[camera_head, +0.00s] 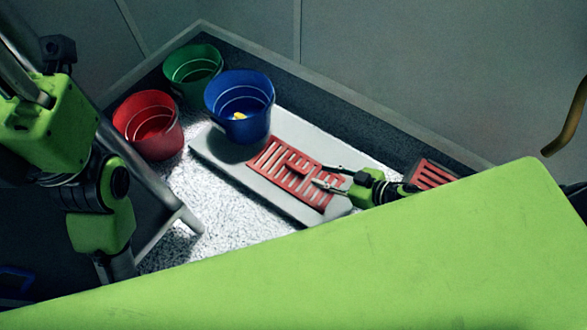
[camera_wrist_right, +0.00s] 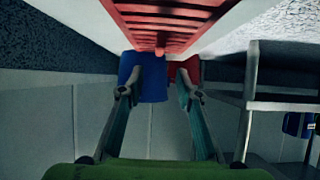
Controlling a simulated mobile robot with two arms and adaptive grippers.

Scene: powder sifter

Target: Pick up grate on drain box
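A red slatted grate (camera_head: 285,170) lies on a pale grey drain box (camera_head: 215,150) in the head view. A small raised red part, perhaps a handle, stands on it. My right gripper (camera_head: 322,175) is over the grate's right part, with its two fingers apart. In the right wrist view the same gripper (camera_wrist_right: 156,76) is open and empty, fingers spread. The grate (camera_wrist_right: 170,18) shows at the top there, with a red knob (camera_wrist_right: 160,48) close to the fingertips; contact cannot be told. My left arm comes in at the left, but its fingers are not visible.
A blue bucket (camera_head: 240,95) with something yellow inside stands at the box's far end. Green (camera_head: 193,70) and red (camera_head: 148,125) buckets stand nearby. Another red slatted piece (camera_head: 432,174) lies at right. A dark wall encloses the pale granular bed (camera_head: 200,215). A grey shelf (camera_head: 160,190) stands at left.

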